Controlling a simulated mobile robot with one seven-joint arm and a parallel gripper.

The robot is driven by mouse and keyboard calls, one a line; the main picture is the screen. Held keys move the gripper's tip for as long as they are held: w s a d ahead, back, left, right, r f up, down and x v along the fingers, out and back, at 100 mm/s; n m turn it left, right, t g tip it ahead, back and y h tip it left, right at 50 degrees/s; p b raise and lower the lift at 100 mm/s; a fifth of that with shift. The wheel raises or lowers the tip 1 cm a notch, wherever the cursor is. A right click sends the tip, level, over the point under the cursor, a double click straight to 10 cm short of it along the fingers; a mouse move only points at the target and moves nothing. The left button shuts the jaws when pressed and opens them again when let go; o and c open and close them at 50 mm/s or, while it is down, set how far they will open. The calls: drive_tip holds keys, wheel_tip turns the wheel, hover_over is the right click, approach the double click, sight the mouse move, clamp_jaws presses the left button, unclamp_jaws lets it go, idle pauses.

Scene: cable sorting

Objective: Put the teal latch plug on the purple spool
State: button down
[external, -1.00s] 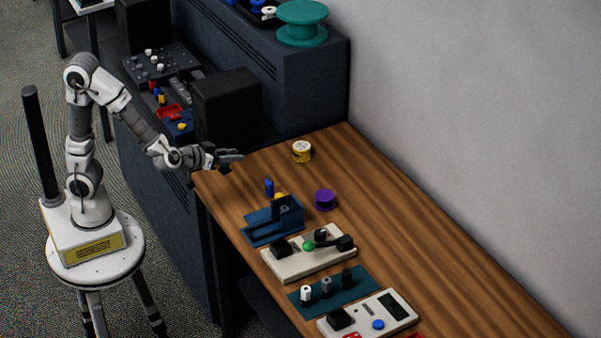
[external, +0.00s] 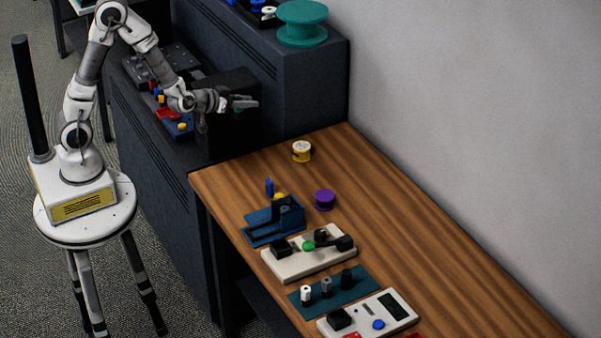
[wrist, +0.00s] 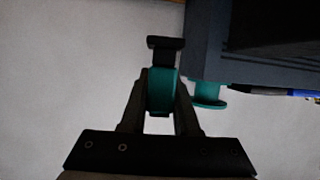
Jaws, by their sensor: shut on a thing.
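In the wrist view my gripper (wrist: 162,84) is shut on a teal plug (wrist: 161,98) with black parts above and below its teal band, the teal latch plug. In the external view my gripper (external: 242,103) is raised in front of a black box, clear of the wooden table, and the plug is too small to make out there. The purple spool (external: 325,200) stands upright on the table, well below and to the right of my gripper. Nothing shows on top of it.
A yellow-and-white spool (external: 302,151) stands near the table's back. A blue holder (external: 272,226), a white device (external: 305,262) and a teal mat (external: 333,290) line the table's near side. A large teal spool (external: 302,24) stands on the dark cabinet. The table's right side is clear.

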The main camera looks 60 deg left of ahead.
drive_tip(key=w+d+f+m+g+h+b, duration=0.1)
drive_tip(key=w+d+f+m+h+b, duration=0.25)
drive_tip(key=d+f+b, duration=0.45)
drive_tip(key=w+d+f+m+h+b, duration=0.35)
drive_tip(key=d+f+b, duration=0.4)
drive_tip(key=f, duration=0.25)
drive_tip(key=d+r+m+g+h+b, duration=0.6)
drive_tip(key=d+m+g+h+b, duration=0.15)
drive_tip(key=d+b, duration=0.55)
hover_over(332, 198)
drive_tip(key=shift+m+y, duration=0.25)
wheel_tip(332, 198, down, 6)
drive_tip(key=shift+d+f+b, duration=0.15)
drive_tip(key=shift+f+b, duration=0.1)
drive_tip(key=shift+b, duration=0.2)
wheel_tip(332, 198, down, 4)
drive_tip(key=shift+f+b, duration=0.1)
drive_tip(key=shift+b, duration=0.5)
drive_tip(key=c, duration=0.7)
unclamp_jaws()
drive_tip(key=shift+o, duration=0.2)
